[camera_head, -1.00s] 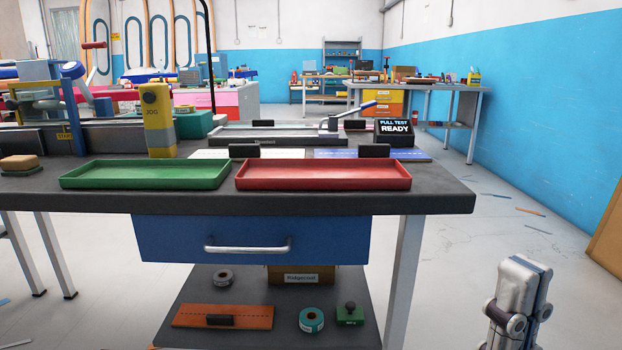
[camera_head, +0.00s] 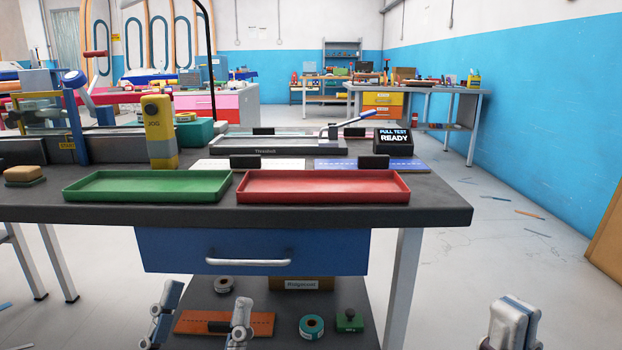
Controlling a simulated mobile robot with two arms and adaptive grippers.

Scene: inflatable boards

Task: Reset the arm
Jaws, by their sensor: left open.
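My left gripper (camera_head: 201,312) is at the bottom left of the head view, in front of the table's lower shelf. Its two fingers stand well apart, with nothing seen between them. My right gripper (camera_head: 512,322) is at the bottom right, over bare floor beside the table. Its fingers show as one narrow bundle, so I cannot tell whether they are open or shut. Only the finger ends of both grippers show; the rest of both arms is out of frame. Neither gripper appears to touch anything.
The workbench (camera_head: 430,212) bears a green tray (camera_head: 150,186), a red tray (camera_head: 322,187), a yellow JOG unit (camera_head: 160,130) and a black PULL TEST READY display (camera_head: 394,139). A blue drawer (camera_head: 175,250) hangs below.

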